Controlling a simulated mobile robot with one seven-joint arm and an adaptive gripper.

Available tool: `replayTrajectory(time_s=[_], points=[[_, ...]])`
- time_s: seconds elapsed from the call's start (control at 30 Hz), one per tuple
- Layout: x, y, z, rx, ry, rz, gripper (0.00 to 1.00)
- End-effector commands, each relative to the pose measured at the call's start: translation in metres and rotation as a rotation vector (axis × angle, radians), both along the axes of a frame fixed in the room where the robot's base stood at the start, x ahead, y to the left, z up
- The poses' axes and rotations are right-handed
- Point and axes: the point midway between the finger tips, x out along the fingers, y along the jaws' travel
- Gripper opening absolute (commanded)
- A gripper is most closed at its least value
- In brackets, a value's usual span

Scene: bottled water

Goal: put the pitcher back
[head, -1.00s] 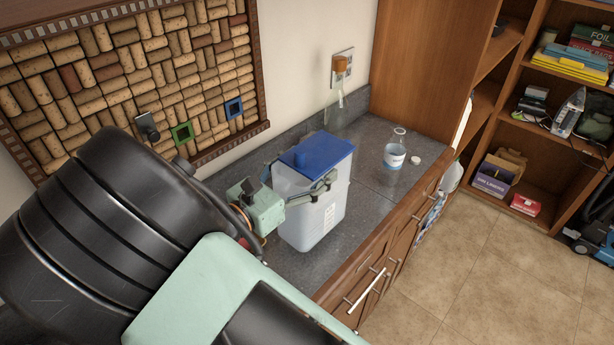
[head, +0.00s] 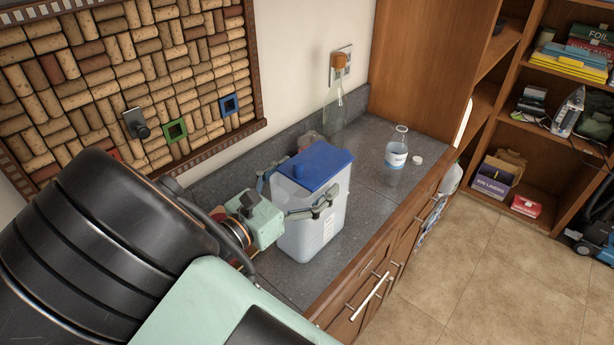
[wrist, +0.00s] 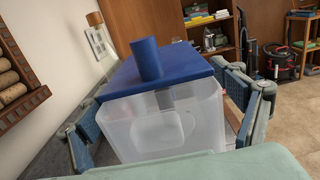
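The pitcher (head: 312,220) is a translucent white container with a blue lid. It stands upright on the grey counter, near the front edge. In the wrist view the pitcher (wrist: 150,128) fills the middle, its blue lid and round knob toward me. My gripper (head: 292,197) reaches it from the left, with one finger on each side below the lid. In the wrist view my gripper (wrist: 165,120) has its fingers spread around the pitcher, with a small gap showing beside it. The far finger is partly hidden in the head view.
A clear labelled bottle (head: 396,160) and a small white cap (head: 416,159) stand to the right on the counter. A glass bottle with a cork-coloured top (head: 335,110) stands by the wall. A cork board (head: 130,75) hangs behind my arm. Counter (head: 365,205) right of the pitcher is clear.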

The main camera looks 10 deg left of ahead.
Motion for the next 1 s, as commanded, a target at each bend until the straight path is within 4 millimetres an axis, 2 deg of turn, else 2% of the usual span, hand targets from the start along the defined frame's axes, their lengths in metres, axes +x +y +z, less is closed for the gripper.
replayTrajectory(time_s=[0.37, 0.47, 0.8, 1.0], points=[[-0.003, 0.003, 0.003, 0.0, 0.001, 0.003, 0.89], [-0.016, 0.011, 0.001, 0.001, 0.002, 0.004, 0.89], [-0.077, 0.046, -0.001, 0.002, 0.001, 0.003, 0.89], [-0.099, 0.059, 0.0, 0.001, 0.0, 0.002, 0.89]])
